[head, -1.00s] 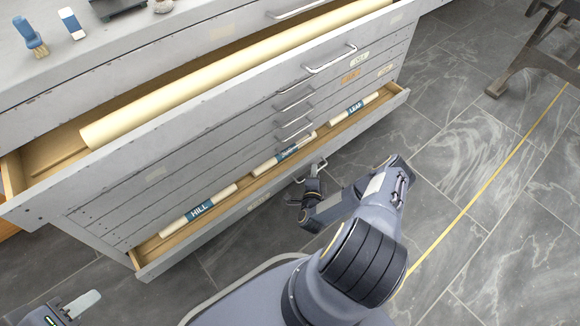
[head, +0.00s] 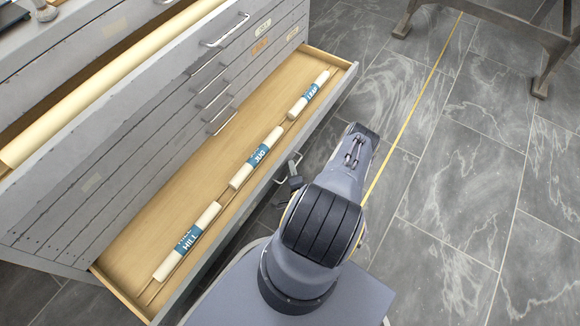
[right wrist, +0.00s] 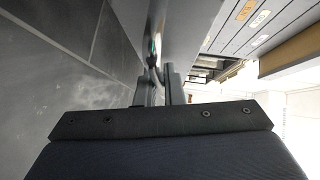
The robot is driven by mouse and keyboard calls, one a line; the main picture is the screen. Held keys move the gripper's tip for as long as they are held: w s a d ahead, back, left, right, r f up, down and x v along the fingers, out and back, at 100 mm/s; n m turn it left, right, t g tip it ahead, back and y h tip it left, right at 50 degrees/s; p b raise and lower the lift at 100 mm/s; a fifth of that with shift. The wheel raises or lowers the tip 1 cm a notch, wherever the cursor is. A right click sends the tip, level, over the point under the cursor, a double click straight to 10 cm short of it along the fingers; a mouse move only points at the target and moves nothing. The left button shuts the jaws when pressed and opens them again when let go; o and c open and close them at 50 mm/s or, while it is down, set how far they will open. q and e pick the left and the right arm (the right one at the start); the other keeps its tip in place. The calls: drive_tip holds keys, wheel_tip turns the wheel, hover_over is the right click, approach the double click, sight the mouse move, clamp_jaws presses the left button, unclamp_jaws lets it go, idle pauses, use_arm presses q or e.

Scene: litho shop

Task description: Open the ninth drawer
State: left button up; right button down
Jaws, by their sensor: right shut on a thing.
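A low drawer (head: 338,74) of the grey flat-file cabinet stands well open, with a bare wooden floor and three cream rolls near its front. The rolls carry blue labels: one reads HILL (head: 187,241), one JUG (head: 256,157), one LEAF (head: 308,93). My right gripper (head: 291,181) is at the drawer's front, largely hidden by my arm, and is shut on the metal pull handle (head: 295,160). The right wrist view shows its two fingers (right wrist: 154,88) closed at the handle, close to the drawer front. My left gripper is out of view.
A higher drawer also stands open at upper left with a long cream roll (head: 75,101) in it. Shut drawers with handles (head: 212,72) lie between. A dark trestle leg (head: 548,75) stands at the upper right. The tiled floor (head: 460,190) on the right is clear.

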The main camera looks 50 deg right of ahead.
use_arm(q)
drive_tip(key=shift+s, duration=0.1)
use_arm(e)
drive_tip(key=shift+s+a, duration=0.1)
drive_tip(key=shift+s, duration=0.1)
drive_tip(key=c, duration=1.5)
unclamp_jaws()
drive_tip(key=shift+c, duration=0.2)
